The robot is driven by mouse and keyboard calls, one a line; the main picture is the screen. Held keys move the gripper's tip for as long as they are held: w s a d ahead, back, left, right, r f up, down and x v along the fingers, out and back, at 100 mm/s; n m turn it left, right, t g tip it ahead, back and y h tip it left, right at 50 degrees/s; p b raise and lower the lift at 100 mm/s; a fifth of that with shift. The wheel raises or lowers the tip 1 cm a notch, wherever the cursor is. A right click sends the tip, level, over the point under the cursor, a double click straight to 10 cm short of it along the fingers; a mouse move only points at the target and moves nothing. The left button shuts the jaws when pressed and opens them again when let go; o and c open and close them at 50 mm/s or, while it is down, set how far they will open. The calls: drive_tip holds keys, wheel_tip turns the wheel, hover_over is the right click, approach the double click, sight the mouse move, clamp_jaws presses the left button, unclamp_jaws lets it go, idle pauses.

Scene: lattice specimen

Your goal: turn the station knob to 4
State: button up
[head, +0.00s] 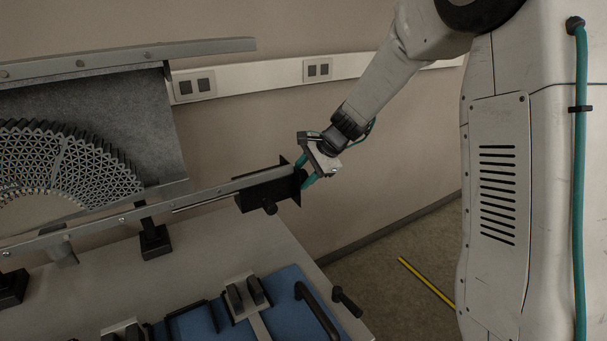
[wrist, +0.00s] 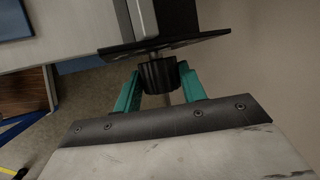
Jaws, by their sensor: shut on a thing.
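The station knob (wrist: 158,76) is a black ribbed knob on a short metal shaft, in front of a black plate (wrist: 190,45). My gripper (wrist: 161,84) has its two teal fingers on either side of the knob and is shut on it. In the head view my gripper (head: 305,172) is at the right end of the long metal rail (head: 150,207), by a black block (head: 266,190). The knob is mostly hidden there by my fingers and the plate. No number or pointer mark can be read in either view.
A curved lattice specimen (head: 70,165) stands at the left behind the rail. A blue case (head: 285,295) with black handles lies on the table (head: 215,245) in front. The wall with sockets (head: 317,69) is behind. A yellow strip (head: 426,282) lies on the open floor.

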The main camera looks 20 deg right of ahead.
drive_tip(key=shift+s+f+n+t+y, duration=0.15)
drive_tip(key=shift+n+t+y, duration=0.1)
drive_tip(key=shift+t, duration=0.6)
drive_tip(key=shift+s+n+t+y, duration=0.15)
drive_tip(key=shift+t+y, duration=0.1)
drive_tip(key=shift+t, duration=0.6)
drive_tip(key=shift+w, duration=0.1)
drive_tip(key=o, duration=1)
drive_tip(key=v, duration=0.8)
